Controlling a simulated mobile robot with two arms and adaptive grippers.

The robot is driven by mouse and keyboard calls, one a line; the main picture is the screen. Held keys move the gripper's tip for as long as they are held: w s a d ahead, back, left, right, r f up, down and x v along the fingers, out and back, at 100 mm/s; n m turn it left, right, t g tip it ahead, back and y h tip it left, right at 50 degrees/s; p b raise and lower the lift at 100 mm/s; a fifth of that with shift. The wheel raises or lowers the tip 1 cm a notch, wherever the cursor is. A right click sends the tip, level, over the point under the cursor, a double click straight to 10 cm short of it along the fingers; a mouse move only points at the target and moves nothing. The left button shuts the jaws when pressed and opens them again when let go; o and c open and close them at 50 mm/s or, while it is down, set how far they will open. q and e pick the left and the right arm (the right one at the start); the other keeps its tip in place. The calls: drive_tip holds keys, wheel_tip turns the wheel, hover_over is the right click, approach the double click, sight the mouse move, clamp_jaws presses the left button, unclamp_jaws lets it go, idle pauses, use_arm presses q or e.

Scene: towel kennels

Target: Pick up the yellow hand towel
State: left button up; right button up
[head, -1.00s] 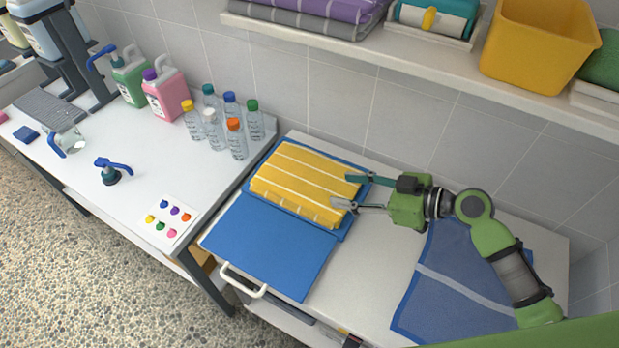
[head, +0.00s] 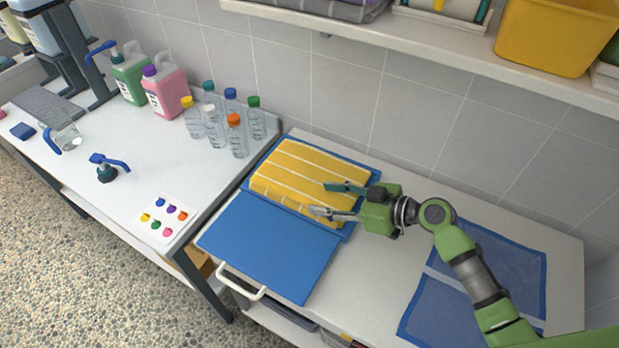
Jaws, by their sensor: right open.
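The yellow hand towel (head: 298,172) with white stripes lies folded on a blue mat (head: 361,174) on the right-hand table. My right gripper (head: 321,198) comes in from the right, its fingers spread apart and its tips over the towel's right part. One finger is over the towel's upper right side, the other near its lower right edge. The towel's right edge is partly hidden by the fingers. Whether the fingers touch the towel I cannot tell. My left gripper does not show.
A plain blue mat (head: 266,247) lies in front of the towel. A blue cloth with a pale stripe (head: 485,262) lies at the right. Several bottles (head: 236,137) stand on the left table. A shelf with a yellow bin (head: 552,38) hangs above.

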sight(297, 195)
drive_tip(key=shift+x, duration=1.05)
drive_tip(key=shift+w+a+p, duration=0.15)
drive_tip(key=shift+a+p, duration=0.25)
drive_tip(key=shift+p, duration=0.05)
drive_tip(key=p+x, duration=0.1)
drive_tip(key=x, duration=0.2)
drive_tip(key=shift+a+f+p, duration=0.1)
drive_tip(key=shift+a+p, duration=0.15)
drive_tip(key=shift+p, duration=0.1)
drive_tip(key=shift+w+a+f, duration=0.25)
drive_tip(key=shift+a+f, duration=0.1)
drive_tip(key=shift+a, duration=0.1)
drive_tip(key=shift+c, duration=0.4)
drive_tip(key=c, duration=1.2)
